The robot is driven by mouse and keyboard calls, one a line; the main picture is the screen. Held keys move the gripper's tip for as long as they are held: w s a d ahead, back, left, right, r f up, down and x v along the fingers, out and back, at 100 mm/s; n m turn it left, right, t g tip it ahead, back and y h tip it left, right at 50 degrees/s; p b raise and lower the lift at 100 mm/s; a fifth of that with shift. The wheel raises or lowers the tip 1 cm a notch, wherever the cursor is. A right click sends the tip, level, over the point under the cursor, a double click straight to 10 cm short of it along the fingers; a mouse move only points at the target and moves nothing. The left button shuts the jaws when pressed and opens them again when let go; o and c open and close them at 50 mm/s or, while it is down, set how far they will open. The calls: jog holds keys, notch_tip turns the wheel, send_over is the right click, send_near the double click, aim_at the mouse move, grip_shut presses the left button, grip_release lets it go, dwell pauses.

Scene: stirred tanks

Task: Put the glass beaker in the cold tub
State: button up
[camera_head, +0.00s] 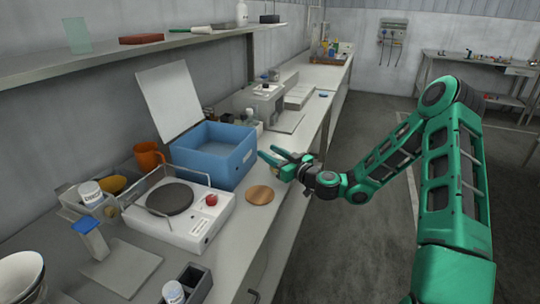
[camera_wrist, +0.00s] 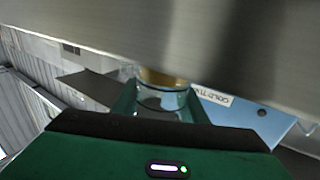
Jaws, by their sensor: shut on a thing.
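The cold tub (camera_head: 239,162) is a blue open box on the bench, with a pale lid raised at its back. It also shows in the wrist view (camera_wrist: 258,115), with a white label partly readable. My gripper (camera_head: 273,157) is just right of the tub's front right corner, above the bench edge, with its green fingers pointing at the tub. In the wrist view my gripper (camera_wrist: 158,108) is shut on the clear glass beaker (camera_wrist: 160,97), which sits between the fingers. A brownish patch shows at the beaker's far end. I cannot make out the beaker in the head view.
A round wooden disc (camera_head: 260,195) lies on the bench below my gripper. A white hotplate (camera_head: 185,220) with a dark plate and rail stands left of it. An orange mug (camera_head: 148,156) is behind. A grey machine (camera_head: 263,98) stands beyond the tub. The floor at right is clear.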

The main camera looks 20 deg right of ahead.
jog(key=o, duration=1.1)
jog(key=shift+f, duration=0.1)
